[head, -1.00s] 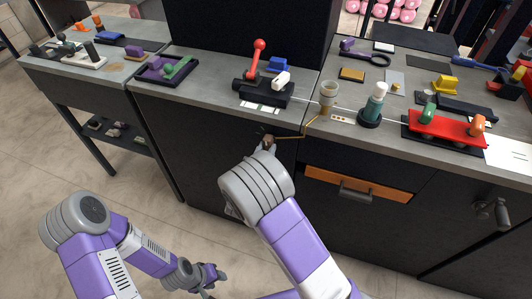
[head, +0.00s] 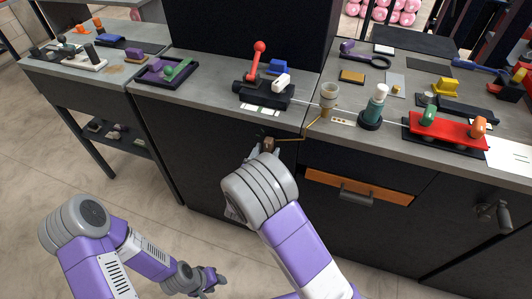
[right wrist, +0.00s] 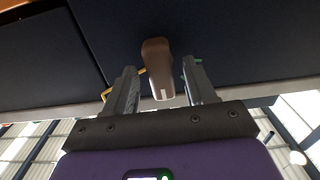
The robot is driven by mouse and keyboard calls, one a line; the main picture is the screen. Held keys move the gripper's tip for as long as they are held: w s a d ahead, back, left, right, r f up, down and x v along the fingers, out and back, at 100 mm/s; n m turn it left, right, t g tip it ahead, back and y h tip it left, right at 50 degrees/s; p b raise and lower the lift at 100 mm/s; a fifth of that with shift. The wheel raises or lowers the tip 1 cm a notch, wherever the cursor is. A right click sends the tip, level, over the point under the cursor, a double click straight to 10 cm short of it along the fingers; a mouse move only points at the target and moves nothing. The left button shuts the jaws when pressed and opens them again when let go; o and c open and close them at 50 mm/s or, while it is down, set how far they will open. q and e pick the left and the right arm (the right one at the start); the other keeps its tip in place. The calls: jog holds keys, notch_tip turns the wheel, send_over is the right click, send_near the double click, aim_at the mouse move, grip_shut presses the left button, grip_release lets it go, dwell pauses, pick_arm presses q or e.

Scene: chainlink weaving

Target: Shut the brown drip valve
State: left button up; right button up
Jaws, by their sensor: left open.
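The brown drip valve (head: 268,144) sits on the dark front of the middle cabinet, just under the counter edge. A thin brass pipe (head: 312,130) joins it from the right. In the right wrist view, the brown valve handle (right wrist: 157,66) hangs down, its lower end between my right fingers with a gap on each side. My right gripper (right wrist: 160,78) is open and not closed on it. In the head view my right gripper (head: 256,155) is just below and left of the valve, partly hidden by my wrist. My left gripper (head: 217,281) is open and empty, low over the floor.
A drawer with an orange front (head: 357,186) and a grey handle is right of the valve. The cabinet front left of the valve is clear.

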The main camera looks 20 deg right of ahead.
jog(key=p+v, duration=0.1)
jog(key=v, duration=0.6)
jog(key=shift+s+a+p, duration=0.2)
jog(key=shift+s+p, duration=0.05)
jog(key=shift+p, duration=0.05)
jog(key=s+d+f+n+g+y+p, duration=0.1)
jog(key=s+d+f+g+y, duration=0.15)
jog(key=f, duration=0.55)
jog(key=s+d+f+n+g+y+p, duration=0.1)
jog(key=f+g+y, duration=0.3)
jog(key=f, duration=0.4)
jog(key=s+a+f+g+y+p, duration=0.1)
jog(key=s+g+y, duration=0.1)
jog(key=s, duration=0.4)
jog(key=s+a+f+n+g+y, duration=0.1)
jog(key=s+a+f+g+y, duration=0.1)
jog(key=s, duration=0.4)
jog(key=s+a+f+n+g+y+p, duration=0.1)
jog(key=s+f+g+y, duration=0.1)
jog(key=s+g+y, duration=0.1)
jog(key=s+g, duration=0.1)
jog(key=s, duration=0.1)
jog(key=shift+s+a+f+y+p, duration=0.15)
jog(key=shift+s+f+y+p, duration=0.05)
jog(key=shift+s+y+p, duration=0.2)
